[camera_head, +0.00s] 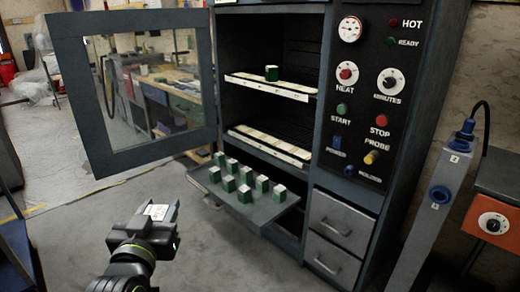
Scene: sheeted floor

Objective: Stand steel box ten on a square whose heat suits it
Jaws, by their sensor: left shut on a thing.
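My left gripper (158,211) is low in the head view, in front of the oven and left of its pulled-out tray. It is shut on a small box whose pale top (156,212) shows between the fingers; its number is too small to read. Heat marks on the squares cannot be read. My right gripper is not in view.
Several green boxes with white tops stand on the low tray (270,216). The oven door (88,130) is swung open to the left. The control panel (372,110) is right of the shelves, above grey drawers (340,222). Grey floor lies clear in front.

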